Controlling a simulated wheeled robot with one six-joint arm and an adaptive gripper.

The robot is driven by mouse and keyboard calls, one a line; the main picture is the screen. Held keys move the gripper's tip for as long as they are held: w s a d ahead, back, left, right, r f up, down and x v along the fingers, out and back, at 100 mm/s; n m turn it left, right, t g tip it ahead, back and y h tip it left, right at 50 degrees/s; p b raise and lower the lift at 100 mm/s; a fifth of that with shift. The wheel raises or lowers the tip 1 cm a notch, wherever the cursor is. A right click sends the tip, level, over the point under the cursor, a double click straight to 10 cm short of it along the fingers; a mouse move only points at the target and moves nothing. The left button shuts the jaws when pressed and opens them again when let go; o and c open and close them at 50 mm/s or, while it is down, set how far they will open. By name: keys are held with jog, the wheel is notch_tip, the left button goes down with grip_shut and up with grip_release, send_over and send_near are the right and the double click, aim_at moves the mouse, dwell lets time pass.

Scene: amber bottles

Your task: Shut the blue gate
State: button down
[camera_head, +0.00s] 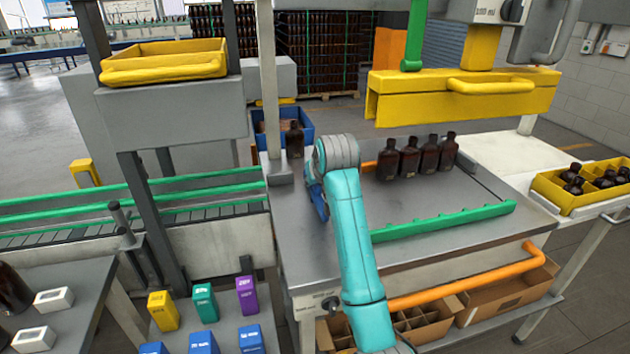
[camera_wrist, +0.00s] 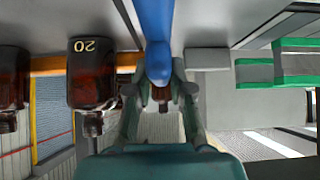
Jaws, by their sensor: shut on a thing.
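The blue gate (camera_wrist: 156,35) shows in the wrist view as a blue bar coming down from the top to between my fingers. My gripper (camera_wrist: 158,88) is shut on its lower end. In the head view a blue piece of the gate (camera_head: 317,198) shows at the left edge of the metal table, beside my wrist. My arm hides the rest of it and my fingers there. I cannot tell from these views how far the gate is open.
Several amber bottles (camera_head: 415,158) stand in a row on the metal table (camera_head: 400,203), right of my arm. One bottle (camera_head: 295,140) stands behind my wrist. A green rail (camera_head: 445,221) lines the table's front. A yellow guard (camera_head: 460,97) hangs above.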

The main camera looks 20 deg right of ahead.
dwell(0.3)
jog(key=c, duration=1.1)
grip_release()
jog(key=shift+o, duration=0.2)
jog(key=v, duration=1.2)
jog(key=shift+s+a, duration=0.1)
jog(key=shift+s, duration=0.05)
